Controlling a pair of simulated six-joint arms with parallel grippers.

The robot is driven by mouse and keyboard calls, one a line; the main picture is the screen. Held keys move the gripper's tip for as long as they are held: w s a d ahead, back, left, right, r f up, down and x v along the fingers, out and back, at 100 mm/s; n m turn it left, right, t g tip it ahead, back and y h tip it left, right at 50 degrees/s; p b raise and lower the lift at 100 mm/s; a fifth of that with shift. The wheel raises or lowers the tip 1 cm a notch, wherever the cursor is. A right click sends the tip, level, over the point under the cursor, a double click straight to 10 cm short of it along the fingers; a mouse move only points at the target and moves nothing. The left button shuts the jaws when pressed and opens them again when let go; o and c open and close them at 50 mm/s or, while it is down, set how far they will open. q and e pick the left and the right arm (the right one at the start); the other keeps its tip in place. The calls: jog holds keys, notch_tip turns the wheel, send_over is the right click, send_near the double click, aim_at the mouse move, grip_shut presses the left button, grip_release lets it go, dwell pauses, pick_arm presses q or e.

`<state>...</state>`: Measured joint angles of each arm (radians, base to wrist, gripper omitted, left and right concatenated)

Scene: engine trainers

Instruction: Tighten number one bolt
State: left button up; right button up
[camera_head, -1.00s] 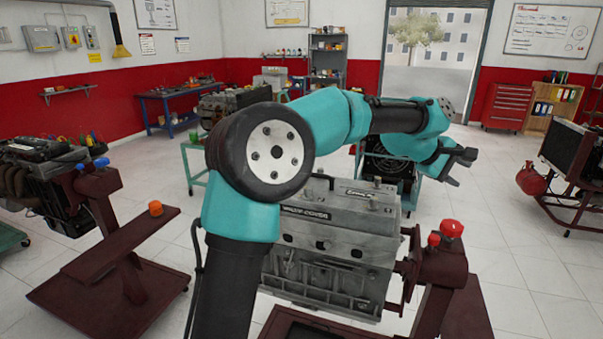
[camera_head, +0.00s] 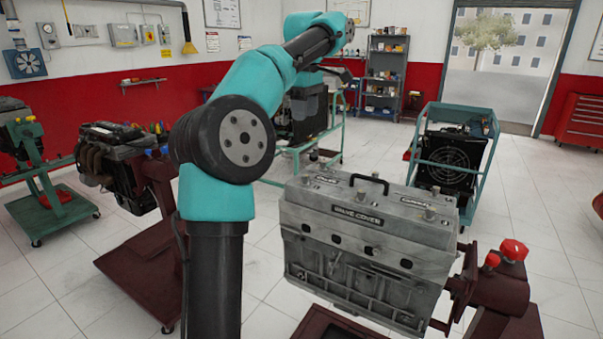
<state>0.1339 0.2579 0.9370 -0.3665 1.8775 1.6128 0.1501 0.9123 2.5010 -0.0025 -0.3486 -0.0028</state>
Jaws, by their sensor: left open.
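A grey engine block with a valve cover (camera_head: 365,235) stands at the centre right, on a dark red stand. Its top carries a black handle and several bolts, including a front-middle bolt (camera_head: 361,196) and a right-hand bolt (camera_head: 429,213). I cannot tell which is number one. My left arm, teal and black, rises in front of the engine's left side. My left gripper (camera_head: 340,73) is small and dark, raised behind and above the engine, and apart from the bolts. It is open and seems empty. My right gripper is out of view.
Red knobs (camera_head: 513,250) stick up from the stand at the right. A radiator in a teal frame (camera_head: 455,160) stands behind the engine. Another engine (camera_head: 115,160) is at the left. White tiled floor is free at the right.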

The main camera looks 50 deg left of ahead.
aim_at(305, 175)
pick_arm(q)
jog(key=shift+f, duration=0.1)
notch_tip(305, 175, down, 17)
jog(key=shift+w+f, duration=0.1)
jog(key=shift+f, duration=0.05)
dwell(0.9)
grip_shut()
dwell(0.4)
